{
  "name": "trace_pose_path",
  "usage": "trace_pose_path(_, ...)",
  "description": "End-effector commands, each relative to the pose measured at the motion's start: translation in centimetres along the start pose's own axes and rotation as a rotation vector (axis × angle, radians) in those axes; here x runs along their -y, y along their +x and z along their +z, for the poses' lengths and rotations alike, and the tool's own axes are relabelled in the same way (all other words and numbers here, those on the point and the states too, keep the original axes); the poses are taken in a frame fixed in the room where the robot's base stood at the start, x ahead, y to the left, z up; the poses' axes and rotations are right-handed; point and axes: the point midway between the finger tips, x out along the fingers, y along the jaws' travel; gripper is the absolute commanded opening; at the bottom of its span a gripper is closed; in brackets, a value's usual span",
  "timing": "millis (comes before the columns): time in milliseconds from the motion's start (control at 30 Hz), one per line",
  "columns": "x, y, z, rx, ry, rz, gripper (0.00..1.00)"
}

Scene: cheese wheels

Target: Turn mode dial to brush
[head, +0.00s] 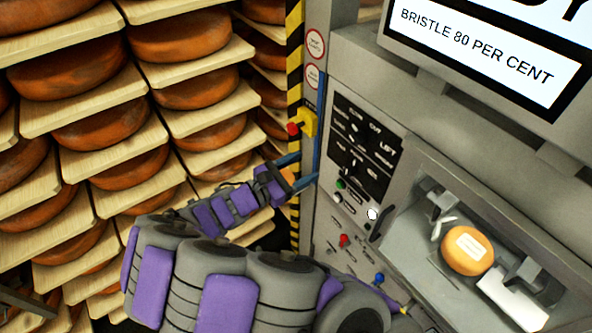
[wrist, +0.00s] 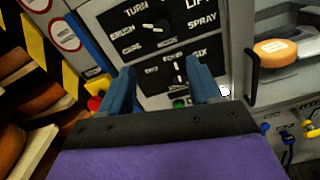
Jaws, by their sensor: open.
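The dark control panel (head: 375,140) is on the grey machine front, right of my gripper in the head view. In the wrist view the mode dial (wrist: 153,27) sits among labels including TURN, BRUSH and SPRAY. Its white mark lies nearly level; I cannot tell which end points. A second dial (wrist: 177,70) with number labels is below it. My gripper (wrist: 162,68) has its two blue fingers apart and empty, in front of the lower dial and below the mode dial. In the head view my gripper (head: 298,170) is at the panel's left edge.
A red stop button (head: 294,129) on a yellow box is close to my gripper. Wooden shelves with several cheese wheels (head: 180,37) fill the left. A recess at right holds an orange cheese (head: 467,250). A screen (head: 480,48) reads BRISTLE 80 PER CENT. A red knob (head: 344,240) and a blue knob (head: 379,278) sit lower.

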Motion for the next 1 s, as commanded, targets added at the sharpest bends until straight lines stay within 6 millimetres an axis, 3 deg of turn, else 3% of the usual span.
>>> trace_pose_path(433,0.0,-0.8,0.0,-0.002,0.0,-0.001,0.63)
trace_pose_path(533,0.3,-1.0,-1.1,-0.044,0.011,-0.012,0.63)
trace_pose_path(667,1.7,-2.5,-6.0,-0.246,0.074,-0.072,0.63)
trace_pose_path(767,2.8,-5.8,-11.8,-0.499,0.181,-0.155,0.63)
trace_pose_path(900,2.2,-13.0,-18.6,-0.865,0.405,-0.291,0.63)
trace_pose_path(1000,0.0,-18.7,-21.3,-1.099,0.601,-0.392,0.63)
